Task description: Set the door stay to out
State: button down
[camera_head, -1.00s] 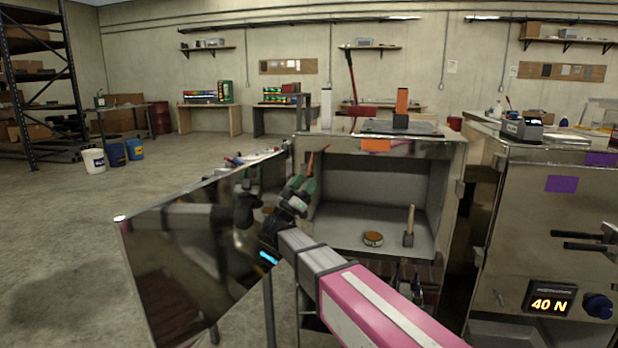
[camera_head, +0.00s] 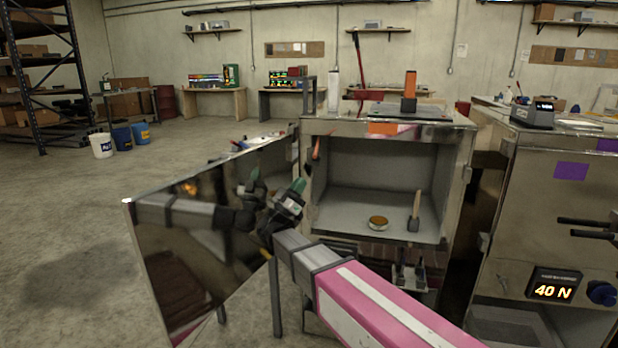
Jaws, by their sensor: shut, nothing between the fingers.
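The open cabinet has a mirror-like door (camera_head: 215,235) swung out to the left of its opening. A small orange-red lever (camera_head: 316,148), which looks like the door stay, sits at the opening's upper left corner by the hinge side. I cannot read its setting. My gripper (camera_head: 298,186), with dark green fingers, is shut and empty. It is just below the lever, between the door and the opening, and appears apart from the lever. Its reflection shows in the door.
Inside the cabinet are a round tin (camera_head: 378,223) and a wooden-handled tool (camera_head: 414,212). An orange block (camera_head: 410,84) stands on top. The floor to the left is open, with buckets (camera_head: 102,146) farther back.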

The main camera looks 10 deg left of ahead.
jog(key=w+d+f+n+g+y, duration=0.2)
jog(key=w+d+f+n+y, duration=0.15)
jog(key=w+n+y, duration=0.45)
jog(key=w+d+f+n+g+y, duration=0.2)
jog(key=w+d+n+y, duration=0.25)
jog(key=w+y, duration=0.6)
jog(key=n+g+y, duration=1.2)
jog(key=g+y, duration=0.5)
jog(key=g, duration=0.1)
send_near(317, 150)
jog(key=w+d+f, duration=0.2)
jog(key=d+f, duration=0.2)
jog(key=d, duration=0.3)
jog(key=a+r, duration=0.1)
jog(key=a, duration=1.2)
jog(key=shift+a+r, duration=0.25)
jog(key=shift+a, duration=0.15)
jog(key=shift+h, duration=0.25)
